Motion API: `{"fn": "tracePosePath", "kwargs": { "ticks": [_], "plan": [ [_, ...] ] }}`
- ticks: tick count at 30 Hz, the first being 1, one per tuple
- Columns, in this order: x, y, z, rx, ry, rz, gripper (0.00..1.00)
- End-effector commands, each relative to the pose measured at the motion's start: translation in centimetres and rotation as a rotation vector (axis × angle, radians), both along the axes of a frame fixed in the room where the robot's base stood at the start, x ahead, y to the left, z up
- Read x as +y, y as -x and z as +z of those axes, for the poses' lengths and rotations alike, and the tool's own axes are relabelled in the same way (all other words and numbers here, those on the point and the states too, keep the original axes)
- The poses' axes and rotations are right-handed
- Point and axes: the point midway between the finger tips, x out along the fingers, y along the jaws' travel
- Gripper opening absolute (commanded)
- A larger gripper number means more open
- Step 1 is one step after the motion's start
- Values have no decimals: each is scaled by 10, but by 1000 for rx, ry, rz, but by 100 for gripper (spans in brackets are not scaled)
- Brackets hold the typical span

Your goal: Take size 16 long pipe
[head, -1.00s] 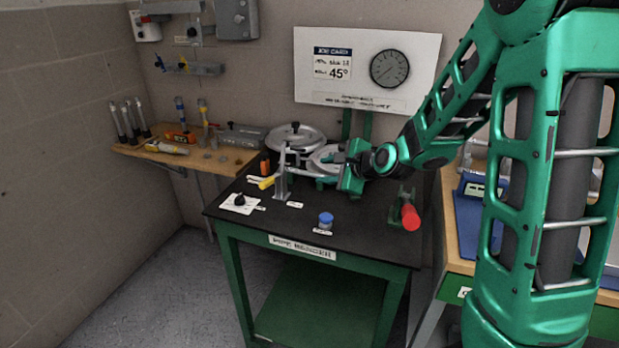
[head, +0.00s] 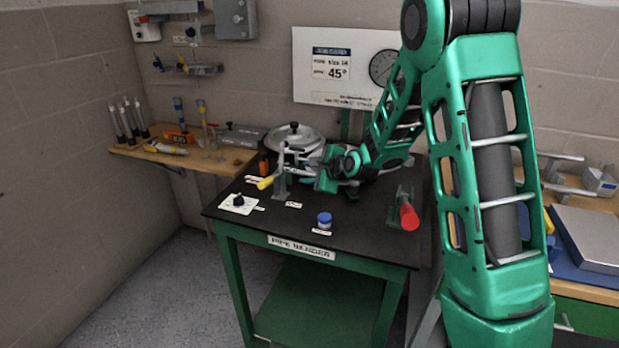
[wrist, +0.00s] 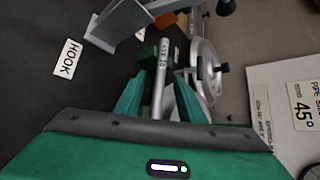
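A slim grey pipe (wrist: 161,78) with a size label shows in the wrist view; its last digit is too small to read surely. The pipe runs between the two fingers of my gripper (wrist: 160,82), with gaps visible on both sides. My gripper is open around it, and the pipe's near end is hidden by the gripper body. In the head view my gripper (head: 322,180) is low over the black bender table (head: 270,222), beside the round bender wheel (head: 293,138). The pipe cannot be made out clearly there.
A grey upright hook stand (head: 282,180) with a yellow-ended part is left of my gripper. A red-handled clamp (head: 408,212) and a blue cap (head: 324,220) stand on the table. The job card (head: 332,66) reads 45°. Several upright tubes (head: 128,122) stand on the left shelf.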

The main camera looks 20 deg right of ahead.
Motion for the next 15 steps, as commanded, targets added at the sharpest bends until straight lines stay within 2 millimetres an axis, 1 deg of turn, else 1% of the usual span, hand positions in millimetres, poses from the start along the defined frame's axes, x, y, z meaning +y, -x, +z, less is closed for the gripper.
{"fn": "tracePosePath", "kwargs": {
  "ticks": [7,10,11,12,15],
  "plan": [
    [0,-1,0,-1,0,0,36],
    [0,-1,0,-1,0,0,12],
    [0,-1,0,-1,0,0,5],
    [0,-1,0,-1,0,0,0],
    [0,-1,0,-2,-1,0,0]
  ]
}}
